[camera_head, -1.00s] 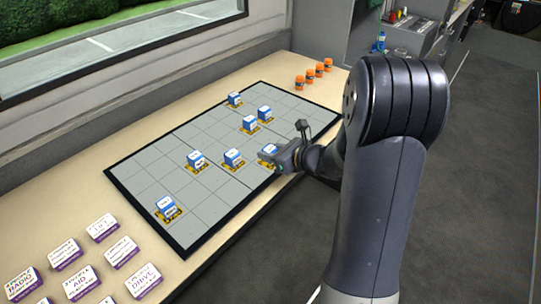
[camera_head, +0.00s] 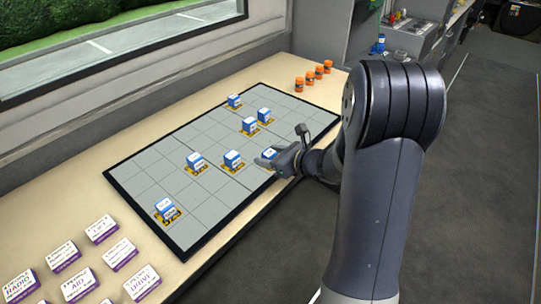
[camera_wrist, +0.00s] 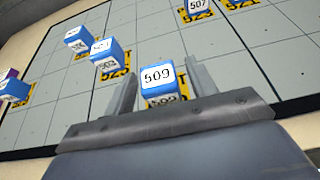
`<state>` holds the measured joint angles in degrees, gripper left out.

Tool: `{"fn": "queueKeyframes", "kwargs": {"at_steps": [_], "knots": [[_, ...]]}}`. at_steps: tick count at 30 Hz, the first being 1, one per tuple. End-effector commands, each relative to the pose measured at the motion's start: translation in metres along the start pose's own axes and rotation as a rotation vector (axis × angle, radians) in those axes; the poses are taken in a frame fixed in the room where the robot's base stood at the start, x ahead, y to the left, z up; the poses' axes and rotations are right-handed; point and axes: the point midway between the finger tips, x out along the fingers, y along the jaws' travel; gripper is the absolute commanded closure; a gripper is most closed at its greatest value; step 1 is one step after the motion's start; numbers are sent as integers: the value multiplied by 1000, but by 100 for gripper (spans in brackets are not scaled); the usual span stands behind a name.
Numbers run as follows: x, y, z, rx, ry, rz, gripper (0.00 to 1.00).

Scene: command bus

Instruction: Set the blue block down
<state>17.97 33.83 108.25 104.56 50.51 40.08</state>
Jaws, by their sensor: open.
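A blue block with a white label reading 509 (camera_wrist: 158,82) stands on its yellow-marked spot on the gridded grey board (camera_head: 150,165), near the board's right edge. In the head view this block (camera_head: 268,153) is partly hidden by my gripper (camera_head: 278,160). In the wrist view my gripper (camera_wrist: 162,90) is open, with one finger on each side of the block and gaps beside it. The block looks upright.
Other blue blocks stand on the board, including one (camera_head: 233,159) just left of my gripper and one (camera_head: 165,209) near the front. Orange-capped jars (camera_head: 314,76) stand at the back; white-and-purple labelled boxes (camera_head: 102,229) lie at the front left.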

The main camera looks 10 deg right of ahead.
Motion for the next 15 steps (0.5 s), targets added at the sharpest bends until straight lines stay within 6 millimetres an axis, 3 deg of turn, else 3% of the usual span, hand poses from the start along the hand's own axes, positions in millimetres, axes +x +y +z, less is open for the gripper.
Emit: {"fn": "queueKeyframes", "kwargs": {"at_steps": [5,15], "knots": [[-13,-1,4,0,-2,-4,46],[-85,-1,4,0,-1,-6,46]]}}
